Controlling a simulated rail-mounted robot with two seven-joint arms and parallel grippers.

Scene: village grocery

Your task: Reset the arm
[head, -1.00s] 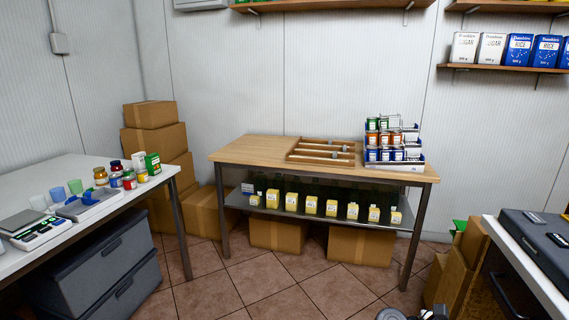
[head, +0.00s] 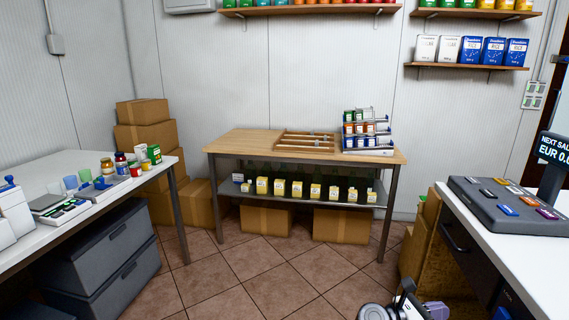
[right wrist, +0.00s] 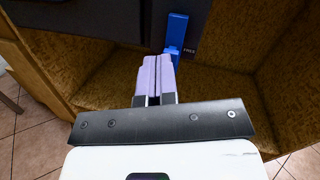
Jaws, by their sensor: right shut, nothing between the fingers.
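My right gripper (head: 438,310) shows at the bottom edge of the head view, low on the floor side of the right-hand counter. In the right wrist view its two lilac fingers (right wrist: 155,77) lie together, shut, with nothing between them. They point toward a brown, rough-textured surface. My left gripper is in neither view now.
The right-hand counter (head: 535,262) stands close to my right gripper. A blue object (right wrist: 177,30) is just beyond the fingertips in the right wrist view. A white table (head: 75,175) is at left, a wooden table (head: 240,143) at the back. Tiled floor (head: 260,280) between is clear.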

